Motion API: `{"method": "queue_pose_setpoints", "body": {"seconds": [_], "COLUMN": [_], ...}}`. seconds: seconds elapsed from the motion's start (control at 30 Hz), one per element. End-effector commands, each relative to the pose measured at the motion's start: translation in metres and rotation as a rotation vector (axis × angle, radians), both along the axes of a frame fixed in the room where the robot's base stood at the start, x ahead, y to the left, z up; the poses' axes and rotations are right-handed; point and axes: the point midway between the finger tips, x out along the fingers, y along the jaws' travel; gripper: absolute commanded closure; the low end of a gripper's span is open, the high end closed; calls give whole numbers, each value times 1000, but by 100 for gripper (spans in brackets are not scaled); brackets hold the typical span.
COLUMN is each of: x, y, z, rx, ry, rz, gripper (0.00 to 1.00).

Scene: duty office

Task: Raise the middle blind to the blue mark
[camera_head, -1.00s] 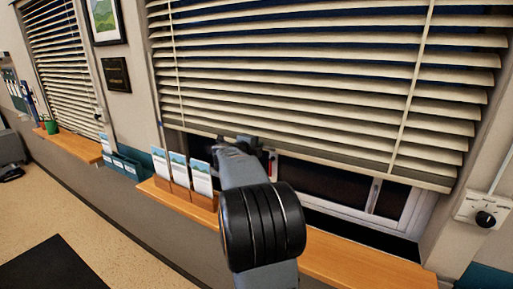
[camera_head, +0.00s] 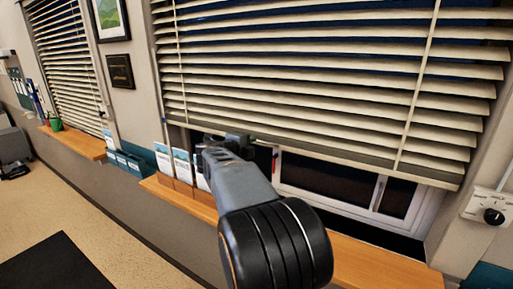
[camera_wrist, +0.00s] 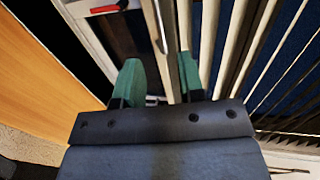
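The middle blind (camera_head: 310,75) is the large cream slatted one in the head view. Its bottom rail (camera_head: 350,154) hangs above the sill, with a strip of dark window showing below. My gripper (camera_head: 238,140) is at the bottom rail, left of its middle. In the wrist view the two green fingertips of my gripper (camera_wrist: 162,78) are apart, and the rail (camera_wrist: 165,40) runs between them. A gap shows beside the left finger; firm contact cannot be seen. A small blue spot (camera_head: 164,121) shows on the left side of the window, near the rail's left end.
The wooden sill (camera_head: 370,262) below holds leaflet stands (camera_head: 182,165) at its left. A red-tipped window handle (camera_wrist: 103,8) is close to my gripper. A wall box with a knob (camera_head: 490,207) is at right. Another blind (camera_head: 62,60) hangs far left.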

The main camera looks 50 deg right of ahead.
Motion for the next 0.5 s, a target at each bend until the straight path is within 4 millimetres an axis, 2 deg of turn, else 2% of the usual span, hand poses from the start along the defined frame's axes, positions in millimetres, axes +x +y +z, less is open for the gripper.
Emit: {"method": "queue_pose_setpoints", "body": {"seconds": [0.03,0.2,0.5], "x": [-2,-9,-15], "y": [11,37,59], "z": [1,7,12], "rx": [1,0,1], "ry": [-3,-2,0], "rz": [4,4,1], "gripper": [64,64,64]}}
